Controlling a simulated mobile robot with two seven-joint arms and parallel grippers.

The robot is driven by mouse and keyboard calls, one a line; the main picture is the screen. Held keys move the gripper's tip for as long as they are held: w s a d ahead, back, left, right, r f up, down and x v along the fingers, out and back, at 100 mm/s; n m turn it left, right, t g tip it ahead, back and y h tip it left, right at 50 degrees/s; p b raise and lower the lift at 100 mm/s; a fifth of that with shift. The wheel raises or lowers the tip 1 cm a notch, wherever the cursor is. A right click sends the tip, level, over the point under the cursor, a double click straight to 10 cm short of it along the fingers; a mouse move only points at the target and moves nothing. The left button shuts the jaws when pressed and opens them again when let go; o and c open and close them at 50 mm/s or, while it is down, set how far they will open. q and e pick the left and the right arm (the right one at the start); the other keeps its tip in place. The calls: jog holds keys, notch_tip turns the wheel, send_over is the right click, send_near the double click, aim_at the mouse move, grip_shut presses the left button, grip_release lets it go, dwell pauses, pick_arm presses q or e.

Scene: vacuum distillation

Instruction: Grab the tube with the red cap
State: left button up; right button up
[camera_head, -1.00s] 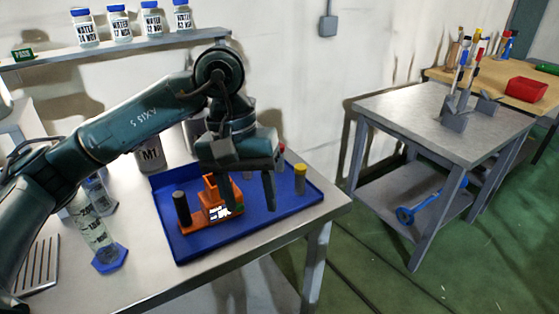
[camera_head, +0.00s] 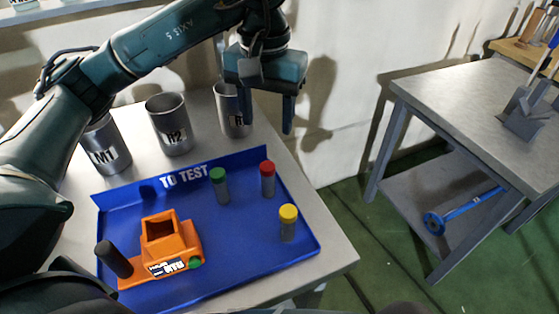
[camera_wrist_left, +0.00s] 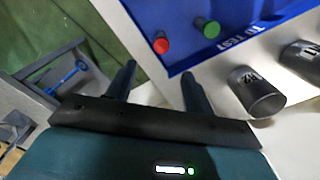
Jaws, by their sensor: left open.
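The tube with the red cap (camera_head: 267,178) stands upright in the blue tray (camera_head: 128,205), near its back right corner. Its red cap (camera_wrist_left: 161,46) also shows in the left wrist view, beyond the fingers. My left gripper (camera_head: 268,115) is open and empty, raised behind the tray, above and behind the red-capped tube and apart from it. In the left wrist view my left gripper (camera_wrist_left: 158,75) shows both fingers spread with nothing between them. My right gripper is not in view.
A green-capped tube (camera_head: 220,185) stands left of the red one, and a yellow-capped tube (camera_head: 288,222) stands in front. An orange device (camera_head: 165,245) and a black cylinder (camera_head: 113,259) are at the tray's left. Several metal cups (camera_head: 169,125) line the back.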

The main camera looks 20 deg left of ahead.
pick_arm(q)
send_over(267, 166)
notch_tip(267, 166, down, 7)
jog(key=shift+s+d+r, duration=0.1)
notch_tip(267, 166, down, 6)
jog(key=shift+r+p, duration=0.25)
jog(key=shift+p, duration=0.45)
jog(key=shift+f, duration=0.3)
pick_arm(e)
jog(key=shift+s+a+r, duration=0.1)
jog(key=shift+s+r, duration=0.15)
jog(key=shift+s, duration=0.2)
pick_arm(q)
jog(key=shift+c, duration=0.4)
jog(key=c, duration=1)
jog(key=shift+r, duration=0.1)
